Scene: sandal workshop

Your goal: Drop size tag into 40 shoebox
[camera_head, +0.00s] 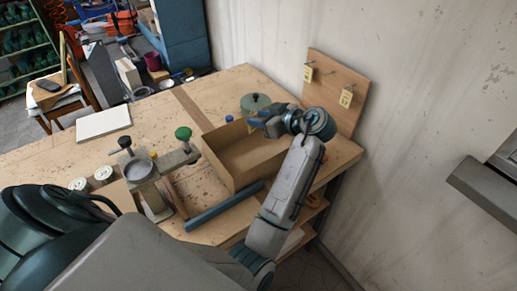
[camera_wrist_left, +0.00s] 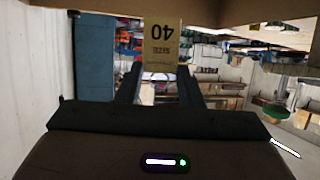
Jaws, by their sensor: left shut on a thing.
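The open brown cardboard shoebox (camera_head: 222,172) stands on the workbench in the head view, and no number is legible on it. My left gripper (camera_head: 257,123) is over the box's far right part, near its upper rim. It is shut on the size tag. In the left wrist view the yellow tag (camera_wrist_left: 161,42) shows "40" and "SIZE" upside down between the fingers (camera_wrist_left: 160,88). In the head view the tag is too small to make out clearly. My right gripper is not in view.
A wooden board (camera_head: 335,85) with hooks and two yellow tags stands at the bench's back right. A blue bar (camera_head: 222,207) lies in front.

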